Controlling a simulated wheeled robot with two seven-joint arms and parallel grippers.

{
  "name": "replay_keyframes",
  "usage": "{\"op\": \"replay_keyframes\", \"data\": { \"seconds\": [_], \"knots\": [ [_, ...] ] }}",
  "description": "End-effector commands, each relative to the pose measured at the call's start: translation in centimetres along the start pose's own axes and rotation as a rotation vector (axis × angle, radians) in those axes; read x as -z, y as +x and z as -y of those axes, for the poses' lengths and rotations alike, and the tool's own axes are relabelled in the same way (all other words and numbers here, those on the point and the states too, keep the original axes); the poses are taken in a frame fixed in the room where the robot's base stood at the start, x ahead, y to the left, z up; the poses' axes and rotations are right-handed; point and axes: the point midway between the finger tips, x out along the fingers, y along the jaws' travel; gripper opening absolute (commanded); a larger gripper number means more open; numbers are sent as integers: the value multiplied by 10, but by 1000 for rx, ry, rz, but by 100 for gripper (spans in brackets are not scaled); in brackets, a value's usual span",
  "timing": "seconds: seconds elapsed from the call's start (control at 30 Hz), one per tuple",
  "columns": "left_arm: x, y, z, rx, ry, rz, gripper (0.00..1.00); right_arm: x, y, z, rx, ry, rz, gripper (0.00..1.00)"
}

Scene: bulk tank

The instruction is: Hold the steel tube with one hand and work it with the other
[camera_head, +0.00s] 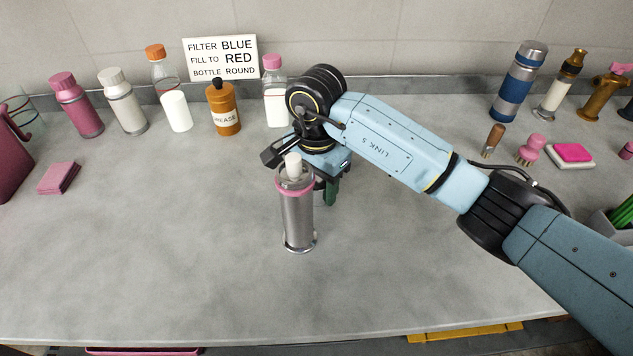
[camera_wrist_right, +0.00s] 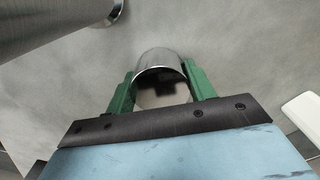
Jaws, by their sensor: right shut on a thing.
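The steel tube (camera_head: 298,222) stands upright on the counter in the head view, with a flared foot, a pink ring near its top and a white knob-like top. My right gripper (camera_head: 331,192) is just behind and to the right of it, its green fingers pointing down and partly hidden. In the right wrist view, the green fingers (camera_wrist_right: 161,95) are shut on a shiny, rounded steel piece (camera_wrist_right: 160,62). A larger steel cylinder (camera_wrist_right: 45,22), apparently the standing tube, is at the upper left, apart from the held piece. My left gripper is out of view.
Several bottles, an orange grease bottle (camera_head: 224,110) and a sign (camera_head: 221,58) stand along the back. A blue-banded flask (camera_head: 517,82), brushes and a pink sponge (camera_head: 573,152) are at the right. The front counter is clear.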

Motion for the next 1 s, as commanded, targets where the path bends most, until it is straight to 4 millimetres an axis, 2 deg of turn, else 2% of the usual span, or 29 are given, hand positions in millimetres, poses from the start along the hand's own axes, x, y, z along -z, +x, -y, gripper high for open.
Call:
{"op": "replay_keyframes", "data": {
  "seconds": [0.07,0.1,0.27,0.67,0.77,1.0],
  "knots": [
    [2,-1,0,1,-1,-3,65,0,1,0,0,0,-1,26],
    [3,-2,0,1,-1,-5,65,0,1,0,0,0,0,56],
    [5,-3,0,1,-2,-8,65,0,1,0,0,0,0,75],
    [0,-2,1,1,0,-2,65,0,-2,0,0,0,1,75],
    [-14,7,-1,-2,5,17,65,1,-20,1,4,-2,-2,75],
    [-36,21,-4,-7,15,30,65,1,-75,0,3,-1,-4,75]
  ]
}}
